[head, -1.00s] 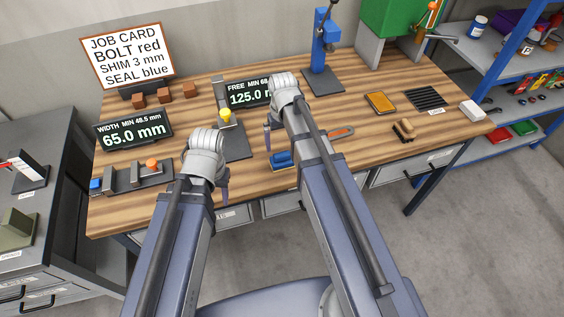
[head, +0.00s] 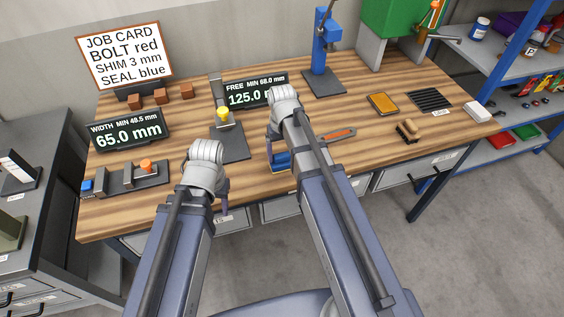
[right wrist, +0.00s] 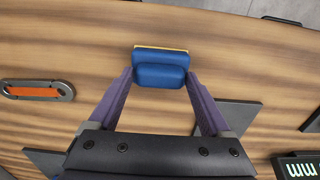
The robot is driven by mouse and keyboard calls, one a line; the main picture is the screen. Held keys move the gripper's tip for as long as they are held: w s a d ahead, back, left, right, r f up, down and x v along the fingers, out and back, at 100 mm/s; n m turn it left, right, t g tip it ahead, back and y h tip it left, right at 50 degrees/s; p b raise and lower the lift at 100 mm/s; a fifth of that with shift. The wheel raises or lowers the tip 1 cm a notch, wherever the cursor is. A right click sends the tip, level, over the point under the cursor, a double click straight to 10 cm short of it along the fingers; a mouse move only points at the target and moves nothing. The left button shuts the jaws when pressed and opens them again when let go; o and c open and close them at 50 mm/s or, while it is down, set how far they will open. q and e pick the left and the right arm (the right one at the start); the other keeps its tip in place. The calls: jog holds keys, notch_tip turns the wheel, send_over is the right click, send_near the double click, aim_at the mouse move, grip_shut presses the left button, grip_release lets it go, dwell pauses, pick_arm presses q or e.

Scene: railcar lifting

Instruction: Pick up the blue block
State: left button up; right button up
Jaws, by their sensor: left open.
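The blue block (head: 280,161) is near the front edge of the wooden bench, partly hidden by my right arm. In the right wrist view the blue block (right wrist: 160,70) has a thin yellow edge and sits between the two fingertips of my right gripper (right wrist: 160,76). The fingertips are at its two sides, with almost no gap showing; I cannot tell whether they press on it. In the head view my right gripper (head: 272,140) points down at the block. My left gripper (head: 224,190) is open, mostly hidden behind its wrist, near the bench's front edge.
A dark fixture with a yellow knob (head: 223,115) stands left of the block. An orange and grey tool (head: 338,135) lies to its right. Two displays (head: 128,131) and a blue press (head: 325,55) stand further off. The bench middle-right is partly clear.

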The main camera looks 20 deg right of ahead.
aim_at(282, 154)
jog(key=c, duration=1.1)
jog(key=shift+r, duration=0.1)
notch_tip(282, 154, up, 10)
jog(key=p, duration=1)
jog(key=o, duration=0.9)
jog(key=c, duration=0.6)
